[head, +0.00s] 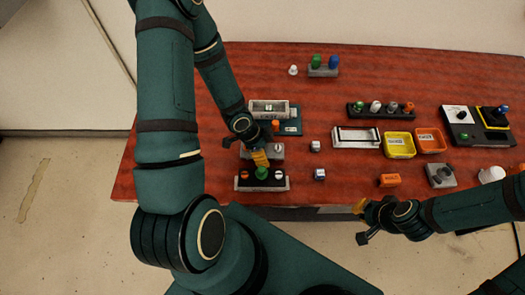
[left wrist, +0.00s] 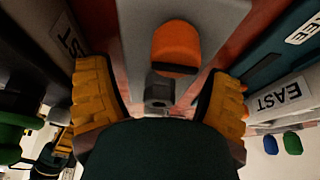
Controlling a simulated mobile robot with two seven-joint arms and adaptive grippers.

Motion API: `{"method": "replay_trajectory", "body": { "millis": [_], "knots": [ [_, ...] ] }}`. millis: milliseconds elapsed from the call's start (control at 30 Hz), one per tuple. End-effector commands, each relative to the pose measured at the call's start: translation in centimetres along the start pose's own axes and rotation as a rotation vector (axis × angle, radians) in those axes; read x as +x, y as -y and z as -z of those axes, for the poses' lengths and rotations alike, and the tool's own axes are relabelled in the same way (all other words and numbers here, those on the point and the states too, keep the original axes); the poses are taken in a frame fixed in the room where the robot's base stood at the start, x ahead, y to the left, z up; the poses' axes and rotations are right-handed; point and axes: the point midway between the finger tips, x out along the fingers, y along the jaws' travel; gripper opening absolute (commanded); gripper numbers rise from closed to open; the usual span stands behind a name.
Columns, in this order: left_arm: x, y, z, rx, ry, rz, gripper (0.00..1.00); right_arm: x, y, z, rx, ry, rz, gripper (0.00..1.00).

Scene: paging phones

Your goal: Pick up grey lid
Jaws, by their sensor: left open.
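My left gripper (head: 259,157) is open, low over the left part of the table, above a grey block (head: 277,151). In the left wrist view its yellow ribbed fingers (left wrist: 162,105) stand apart on either side of a small grey piece (left wrist: 158,88) below an orange knob (left wrist: 176,46). I see no clear contact with it. I cannot tell for sure which grey piece is the lid; a square grey piece (head: 441,175) also lies at the right. My right gripper (head: 361,222) is by the front edge, its jaw state unclear.
A grey holder with a green knob (head: 262,173) stands just in front of my left gripper. Yellow (head: 399,145) and orange (head: 430,140) trays lie to the right.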

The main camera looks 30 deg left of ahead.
Motion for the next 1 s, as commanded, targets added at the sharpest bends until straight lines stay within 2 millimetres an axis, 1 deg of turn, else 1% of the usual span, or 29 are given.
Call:
{"method": "replay_trajectory", "body": {
  "millis": [233, 267, 300, 367, 400, 433, 800, 933, 1000],
  "knots": [
    [0.1, 0.0, 0.0, 0.0, 0.0, 0.001, 0.8, 0.0, 0.0, 0.0, 0.0, -0.001, 0.0, 0.0],
    [0.1, 0.0, 0.0, 0.0, 0.0, 0.001, 0.73, 0.0, 0.0, 0.0, 0.0, -0.001, 0.0, 0.0],
    [0.1, 0.0, 0.0, 0.0, 0.0, 0.001, 0.59, 0.0, 0.0, 0.0, 0.0, -0.001, 0.0, 0.0],
    [0.1, 0.0, 0.0, 0.0, 0.0, 0.001, 0.38, 0.0, 0.0, 0.0, 0.0, 0.0, 0.0, 0.0],
    [0.1, 0.0, 0.0, 0.0, 0.0, 0.001, 0.24, 0.0, 0.0, 0.0, 0.0, 0.0, 0.0, 0.0],
    [0.1, 0.0, 0.0, 0.0, 0.0, 0.001, 0.21, 0.0, 0.0, 0.0, 0.0, -0.001, 0.0, 0.0],
    [-0.1, 0.0, 0.1, 0.0, -0.001, 0.001, 0.21, -0.1, 0.0, 0.0, 0.0, 0.0, 0.0, 0.0],
    [-0.8, 0.1, 0.4, 0.0, -0.002, 0.001, 0.21, -0.4, 0.1, 0.1, 0.0, 0.0, 0.0, 0.0],
    [-1.6, 0.1, 0.7, -0.001, -0.002, 0.003, 0.21, -0.7, 0.2, 0.1, 0.0, 0.0, 0.001, 0.0]
  ]
}}
